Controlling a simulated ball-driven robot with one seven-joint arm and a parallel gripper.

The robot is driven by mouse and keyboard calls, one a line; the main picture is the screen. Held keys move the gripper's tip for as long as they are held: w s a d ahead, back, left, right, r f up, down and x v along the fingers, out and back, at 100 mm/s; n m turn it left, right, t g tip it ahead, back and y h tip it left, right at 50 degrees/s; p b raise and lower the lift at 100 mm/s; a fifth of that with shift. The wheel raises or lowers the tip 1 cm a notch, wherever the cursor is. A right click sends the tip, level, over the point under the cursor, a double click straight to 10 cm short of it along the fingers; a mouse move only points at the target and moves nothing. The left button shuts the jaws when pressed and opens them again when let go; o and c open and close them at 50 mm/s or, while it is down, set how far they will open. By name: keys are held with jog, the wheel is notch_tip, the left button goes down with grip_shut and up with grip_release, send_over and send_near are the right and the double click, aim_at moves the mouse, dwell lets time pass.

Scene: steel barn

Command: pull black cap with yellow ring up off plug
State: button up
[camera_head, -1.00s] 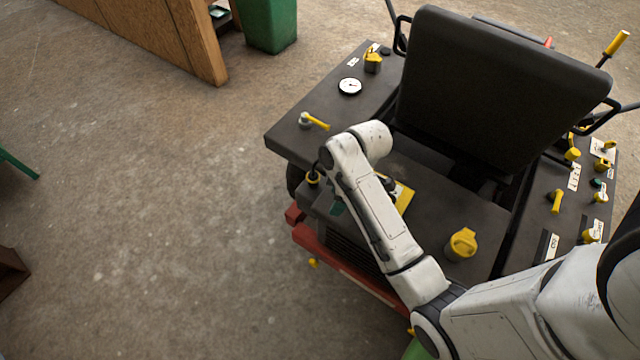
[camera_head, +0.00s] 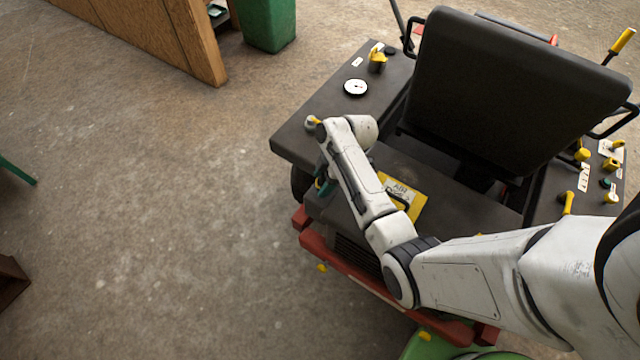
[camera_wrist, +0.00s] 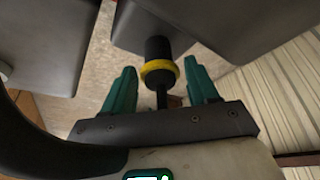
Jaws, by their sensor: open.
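The black cap with its yellow ring (camera_wrist: 160,72) shows in the wrist view between my fingers, with a thin dark stem pointing toward my palm. The black body behind the ring reaches toward a dark grey block. I cannot tell where cap and plug meet. My gripper (camera_wrist: 161,67) is open, its two teal fingers on either side of the ring with gaps visible. In the head view, my gripper (camera_head: 322,184) is at the machine's left front corner, mostly behind my forearm. The cap is hidden there.
Yellow levers and knobs stand at the right. A red frame (camera_head: 345,268) runs below. Open floor lies left.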

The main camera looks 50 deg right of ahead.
jog(key=shift+x, duration=1.2)
jog(key=shift+c, duration=0.3)
jog(key=shift+r, duration=0.1)
grip_shut()
